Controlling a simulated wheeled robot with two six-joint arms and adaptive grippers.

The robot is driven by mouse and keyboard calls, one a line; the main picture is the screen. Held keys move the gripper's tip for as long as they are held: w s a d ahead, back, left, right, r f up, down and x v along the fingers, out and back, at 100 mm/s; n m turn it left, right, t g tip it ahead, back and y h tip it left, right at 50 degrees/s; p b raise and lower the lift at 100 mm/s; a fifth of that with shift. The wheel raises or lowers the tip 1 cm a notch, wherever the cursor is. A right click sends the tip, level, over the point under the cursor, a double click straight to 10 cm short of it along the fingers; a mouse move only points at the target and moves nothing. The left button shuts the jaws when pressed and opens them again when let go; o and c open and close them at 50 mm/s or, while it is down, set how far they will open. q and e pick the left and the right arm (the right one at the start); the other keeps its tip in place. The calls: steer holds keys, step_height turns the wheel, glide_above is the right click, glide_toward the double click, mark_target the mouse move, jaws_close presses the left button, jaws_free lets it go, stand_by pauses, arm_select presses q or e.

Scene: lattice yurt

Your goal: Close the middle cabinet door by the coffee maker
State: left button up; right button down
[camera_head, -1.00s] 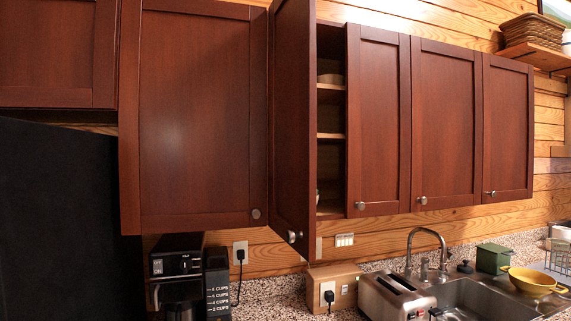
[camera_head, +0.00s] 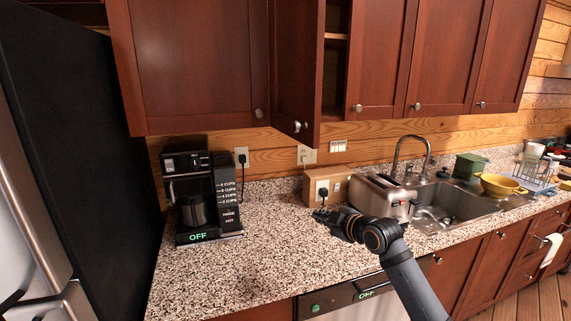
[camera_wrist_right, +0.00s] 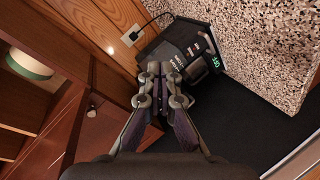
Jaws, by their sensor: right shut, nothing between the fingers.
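The middle cabinet door (camera_head: 294,65) is brown wood and stands open, swung out from the wall cabinets. Its round knob (camera_head: 297,127) is near its lower edge. Shelves (camera_head: 335,60) show in the opening to its right. The black coffee maker (camera_head: 197,200) stands on the counter below and left of the door; it also shows in the right wrist view (camera_wrist_right: 190,52). My right gripper (camera_head: 318,214) is over the counter, below the door and apart from it. Its fingers (camera_wrist_right: 161,68) are shut and empty in the wrist view. My left gripper is out of view.
A dark fridge side (camera_head: 75,140) stands at the left. The speckled counter (camera_head: 265,255) before the coffee maker is clear.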

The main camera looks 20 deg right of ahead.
steer(key=s+a+r+n+t+y, duration=0.1)
steer(key=s+a+r+n+y, duration=0.2)
steer(key=r, duration=0.6)
steer(key=s+a+r+n, duration=0.2)
steer(key=s+r+n, duration=0.2)
steer(key=r, duration=0.4)
steer(key=s+a+r+n+t+y, duration=0.1)
steer(key=s+a+r+n+y, duration=0.2)
steer(key=r, duration=0.6)
arm_select(q)
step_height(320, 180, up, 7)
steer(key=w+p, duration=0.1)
steer(key=p, duration=0.6)
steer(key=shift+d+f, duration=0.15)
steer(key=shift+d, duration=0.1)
arm_select(e)
steer(key=w+h, duration=0.1)
steer(key=w, duration=0.9)
steer(key=shift+d+f+n, duration=0.2)
steer(key=shift+f+n, duration=0.2)
steer(key=shift+a, duration=0.1)
